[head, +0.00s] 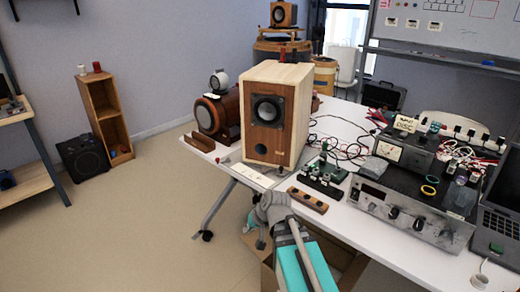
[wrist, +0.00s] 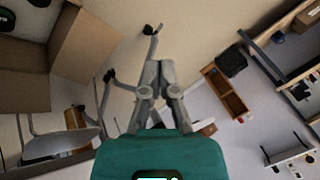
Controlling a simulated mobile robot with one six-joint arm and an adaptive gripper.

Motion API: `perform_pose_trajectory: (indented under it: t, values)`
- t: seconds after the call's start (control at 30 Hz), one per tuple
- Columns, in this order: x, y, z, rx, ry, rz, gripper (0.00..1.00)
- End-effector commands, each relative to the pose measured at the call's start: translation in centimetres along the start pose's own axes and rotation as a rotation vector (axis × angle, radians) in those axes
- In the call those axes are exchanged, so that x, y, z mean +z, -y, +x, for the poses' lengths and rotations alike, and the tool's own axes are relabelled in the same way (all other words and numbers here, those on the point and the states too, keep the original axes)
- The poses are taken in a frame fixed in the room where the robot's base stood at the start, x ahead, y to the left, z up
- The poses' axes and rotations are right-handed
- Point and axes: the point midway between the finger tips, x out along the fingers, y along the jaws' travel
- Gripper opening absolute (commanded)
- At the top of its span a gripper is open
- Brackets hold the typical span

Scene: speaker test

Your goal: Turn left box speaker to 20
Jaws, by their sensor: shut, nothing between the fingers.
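A wooden box speaker (head: 260,112) with a dark front cone stands upright on the white table in the head view. A black box speaker (head: 85,157) sits on the floor at the far left. A silver amplifier unit (head: 412,212) with several front knobs stands on the right of the table; no readable number shows on it. My gripper (head: 262,200) is in front of the table's near edge, below the wooden speaker and left of the amplifier. It is shut and empty, apart from all of these. In the wrist view the gripper (wrist: 159,68) points over floor.
A wooden strip with dark spots (head: 307,200) and a small green circuit board (head: 325,174) lie near the table's front edge. A laptop (head: 500,205) stands at the right. An open cardboard box (wrist: 85,50) is on the floor. Floor at the left is mostly free.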

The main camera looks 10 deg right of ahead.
Motion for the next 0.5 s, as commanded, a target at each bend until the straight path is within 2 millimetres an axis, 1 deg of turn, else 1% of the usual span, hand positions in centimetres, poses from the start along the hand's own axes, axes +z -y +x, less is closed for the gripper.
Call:
perform_pose_trajectory:
  t: [0.17, 0.27, 0.37, 0.5]
  values:
    - [-2.6, 1.0, -0.1, -0.106, -0.099, 0.058, 0.00]
    - [-4.6, 1.6, -0.4, -0.185, -0.175, 0.108, 0.00]
    - [-7.2, 2.1, -1.2, -0.281, -0.273, 0.179, 0.00]
    - [-11.1, 2.2, -2.9, -0.415, -0.420, 0.300, 0.00]
